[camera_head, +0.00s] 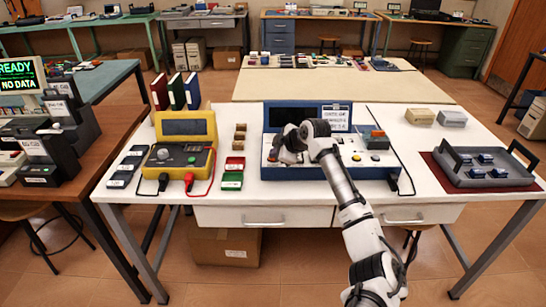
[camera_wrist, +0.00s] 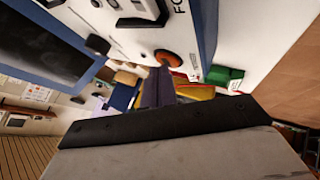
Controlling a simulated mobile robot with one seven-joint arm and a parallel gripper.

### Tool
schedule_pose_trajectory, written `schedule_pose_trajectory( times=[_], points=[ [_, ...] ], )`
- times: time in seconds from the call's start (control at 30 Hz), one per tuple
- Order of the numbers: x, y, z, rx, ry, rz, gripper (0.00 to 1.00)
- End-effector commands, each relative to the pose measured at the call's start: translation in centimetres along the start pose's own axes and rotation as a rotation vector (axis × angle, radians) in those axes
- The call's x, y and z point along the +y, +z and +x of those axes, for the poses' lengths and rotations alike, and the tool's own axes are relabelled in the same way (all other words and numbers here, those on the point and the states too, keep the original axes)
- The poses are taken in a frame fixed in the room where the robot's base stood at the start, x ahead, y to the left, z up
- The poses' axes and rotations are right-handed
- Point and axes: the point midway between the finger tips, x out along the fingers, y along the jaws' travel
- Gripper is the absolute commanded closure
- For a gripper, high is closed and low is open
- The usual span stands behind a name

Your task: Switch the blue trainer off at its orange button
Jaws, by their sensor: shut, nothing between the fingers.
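The blue trainer (camera_head: 375,172) stands open on the white table in the head view, its lid raised at the back and a white panel facing up. In the wrist view its panel (camera_wrist: 120,22) fills the top, with the round orange button (camera_wrist: 170,57) near the panel's edge. My gripper (camera_head: 281,157) is over the left part of the panel. In the wrist view its shut, empty fingers (camera_wrist: 157,74) end right by the orange button. I cannot tell whether they touch it. My arm and wrist hide part of the panel in the head view.
A yellow-cased meter (camera_head: 183,127) with leads stands left of the trainer, with red and green boxes (camera_head: 232,173) between them. A grey tray (camera_head: 485,172) on a red mat is at the right. A black cable runs along the trainer's right side.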

Motion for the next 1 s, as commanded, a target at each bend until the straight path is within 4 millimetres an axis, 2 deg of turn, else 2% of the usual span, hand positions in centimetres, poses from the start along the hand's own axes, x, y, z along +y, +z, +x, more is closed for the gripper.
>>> schedule_pose_trajectory(
  times=[0.57,1.0],
  points=[
    [0.6,-0.6,-0.8,0.0,0.0,0.0,1.0],
    [2.7,-2.8,-3.8,0.0,0.0,0.0,1.0]
  ],
)
